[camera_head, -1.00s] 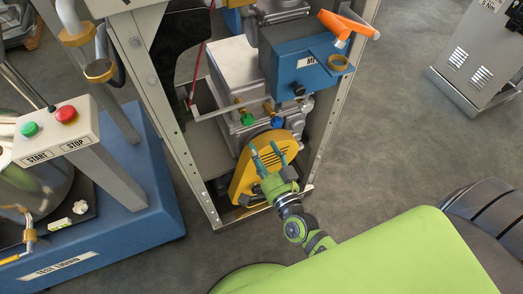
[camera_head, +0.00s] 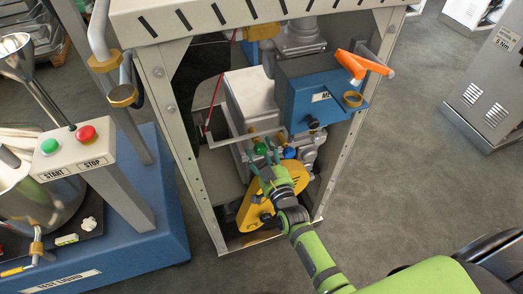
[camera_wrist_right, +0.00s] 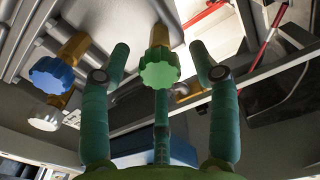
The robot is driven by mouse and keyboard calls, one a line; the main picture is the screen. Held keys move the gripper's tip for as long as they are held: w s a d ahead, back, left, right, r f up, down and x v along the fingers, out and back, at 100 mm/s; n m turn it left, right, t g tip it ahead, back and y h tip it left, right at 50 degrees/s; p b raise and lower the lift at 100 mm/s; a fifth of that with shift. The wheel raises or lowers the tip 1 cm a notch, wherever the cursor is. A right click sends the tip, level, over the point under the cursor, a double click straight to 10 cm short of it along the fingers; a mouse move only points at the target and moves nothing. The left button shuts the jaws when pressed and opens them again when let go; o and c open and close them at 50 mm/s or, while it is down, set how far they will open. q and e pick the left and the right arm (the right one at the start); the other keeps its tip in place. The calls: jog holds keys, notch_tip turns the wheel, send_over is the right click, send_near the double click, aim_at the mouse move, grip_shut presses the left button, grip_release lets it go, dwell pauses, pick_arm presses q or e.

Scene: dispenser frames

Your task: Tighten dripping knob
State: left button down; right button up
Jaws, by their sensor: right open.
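A green knob (camera_head: 260,147) and a blue knob (camera_head: 290,153) sit on brass fittings on the grey machine inside the open cabinet. My right gripper (camera_head: 263,157) is open, with its fingers reaching up to the green knob. In the right wrist view the green knob (camera_wrist_right: 160,70) lies between the spread fingers of my right gripper (camera_wrist_right: 159,52). I see gaps on both sides of it. The blue knob (camera_wrist_right: 52,75) is off to the left, outside the fingers. No drip shows clearly at either knob. My left gripper is out of view.
The yellow cover (camera_head: 262,215) is below the right gripper, partly hidden by it. A blue box (camera_head: 315,95) with an orange-handled tool (camera_head: 352,66) is above right. Cabinet posts (camera_head: 180,140) flank the opening. A button panel (camera_head: 72,150) stands left.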

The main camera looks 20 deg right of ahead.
jog(key=shift+w, duration=0.35)
jog(key=c, duration=1.1)
jog(key=shift+r+n+p, duration=0.2)
jog(key=shift+n+p, duration=0.1)
jog(key=shift+p, duration=0.1)
jog(key=shift+c, duration=0.2)
jog(key=shift+f+n, duration=0.1)
jog(key=shift+n, duration=0.5)
